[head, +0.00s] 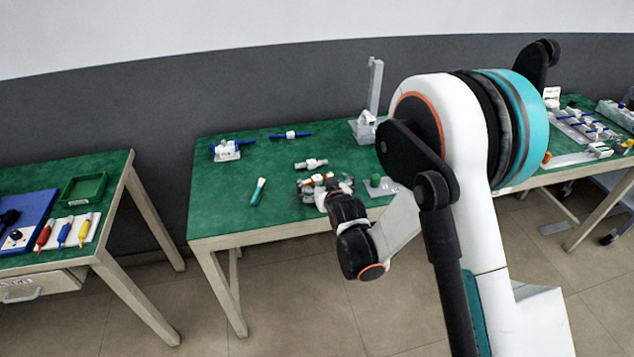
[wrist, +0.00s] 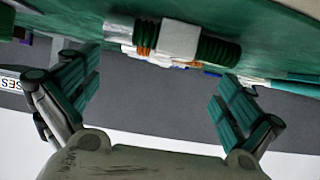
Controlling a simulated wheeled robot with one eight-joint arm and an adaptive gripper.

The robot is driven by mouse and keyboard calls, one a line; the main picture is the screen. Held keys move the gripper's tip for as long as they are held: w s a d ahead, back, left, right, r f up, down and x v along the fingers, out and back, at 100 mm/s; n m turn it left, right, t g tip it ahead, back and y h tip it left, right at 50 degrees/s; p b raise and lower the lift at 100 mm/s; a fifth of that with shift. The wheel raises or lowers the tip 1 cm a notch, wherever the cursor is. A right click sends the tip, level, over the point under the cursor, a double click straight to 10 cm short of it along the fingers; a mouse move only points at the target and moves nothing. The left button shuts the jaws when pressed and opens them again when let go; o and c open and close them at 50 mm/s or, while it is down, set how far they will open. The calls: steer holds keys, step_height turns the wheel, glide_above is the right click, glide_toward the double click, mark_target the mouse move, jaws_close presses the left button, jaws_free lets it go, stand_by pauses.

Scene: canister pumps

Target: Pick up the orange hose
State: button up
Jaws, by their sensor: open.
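An item with small orange parts (head: 317,178) lies on the green table close to my gripper in the head view; I cannot clearly tell a whole orange hose there. In the wrist view a dark ribbed hose (wrist: 218,50) with a white middle sleeve (wrist: 180,39) runs across, beyond the fingertips. Small orange pieces (wrist: 143,51) show beside it, partly hidden. My gripper (wrist: 158,75) is open and empty, its two teal fingers spread on either side.
The green table (head: 225,200) also holds a white ribbed fitting (head: 311,163), a teal-and-white tool (head: 258,191), a blue rod (head: 290,135) and a clear stand (head: 374,90). A left table (head: 115,175) stands apart. The table's front left is clear.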

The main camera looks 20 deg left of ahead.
mark_target(317, 178)
steer(key=b+x, duration=0.2)
steer(key=x, duration=0.3)
steer(key=shift+a+r, duration=0.1)
steer(key=shift+a, duration=0.05)
steer(key=c, duration=1.5)
